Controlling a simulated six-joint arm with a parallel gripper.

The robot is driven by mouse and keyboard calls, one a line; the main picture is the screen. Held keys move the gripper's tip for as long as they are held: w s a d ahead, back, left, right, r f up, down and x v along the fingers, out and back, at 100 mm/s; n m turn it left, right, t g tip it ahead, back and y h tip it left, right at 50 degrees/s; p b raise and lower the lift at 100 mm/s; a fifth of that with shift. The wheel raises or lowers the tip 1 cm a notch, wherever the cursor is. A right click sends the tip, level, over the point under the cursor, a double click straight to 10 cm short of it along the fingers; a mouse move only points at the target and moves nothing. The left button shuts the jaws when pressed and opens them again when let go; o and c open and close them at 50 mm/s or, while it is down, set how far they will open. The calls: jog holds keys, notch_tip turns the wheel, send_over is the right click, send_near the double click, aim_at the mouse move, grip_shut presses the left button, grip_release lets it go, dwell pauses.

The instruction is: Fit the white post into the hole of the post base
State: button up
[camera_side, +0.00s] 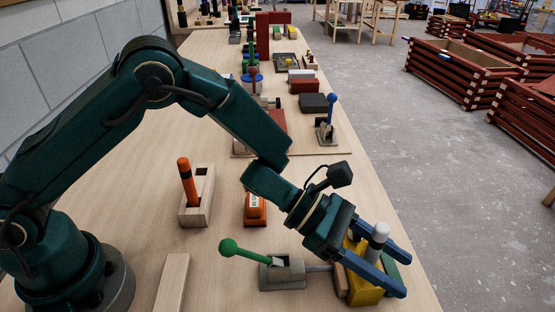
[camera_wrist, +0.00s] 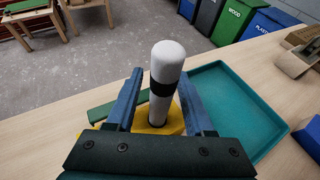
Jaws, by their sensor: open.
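The white post (camera_wrist: 167,62) with a black band stands upright on the yellow post base (camera_wrist: 172,128) in the wrist view. Its lower end meets a dark ring in the base's top, so it appears to sit in the hole; how deep I cannot tell. In the side view the post (camera_side: 379,237) rises above the yellow base (camera_side: 367,292) near the table's right edge. My gripper (camera_side: 404,277) is open, with one finger on each side of the post. The wrist view also shows my gripper (camera_wrist: 160,74) with gaps beside the post.
A toggle clamp with a green handle (camera_side: 231,247) stands left of the base, its rod reaching toward it. A green piece (camera_wrist: 112,106) lies beside the base. A teal tray (camera_wrist: 235,105) is to the right in the wrist view. An orange box (camera_side: 255,212) stands farther back.

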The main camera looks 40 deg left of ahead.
jog(key=w+a+r+n+t+y, duration=0.2)
jog(key=a+r+n+t+y, duration=0.35)
jog(key=a+n, duration=0.75)
jog(key=w+a+r+n+t+y, duration=0.1)
jog(key=a+r+n+t+y, duration=0.2)
jog(key=a+r+n+y, duration=0.75)
jog(key=s+a+f+n+g+h, duration=0.1)
jog(key=s+a+f+n+g, duration=0.1)
jog(key=s+n, duration=0.7)
jog(key=s+a+f+n+g+h, duration=0.1)
jog(key=s+a+f+n+g, duration=0.2)
jog(key=s+n, duration=0.6)
jog(key=n+g, duration=0.1)
jog(key=n, duration=0.8)
jog(key=shift+s+f+h, duration=0.2)
jog(key=shift+f+h, duration=0.15)
jog(key=shift+h, duration=0.05)
jog(key=shift+a+n+g, duration=0.15)
jog(key=shift+n+g, duration=0.1)
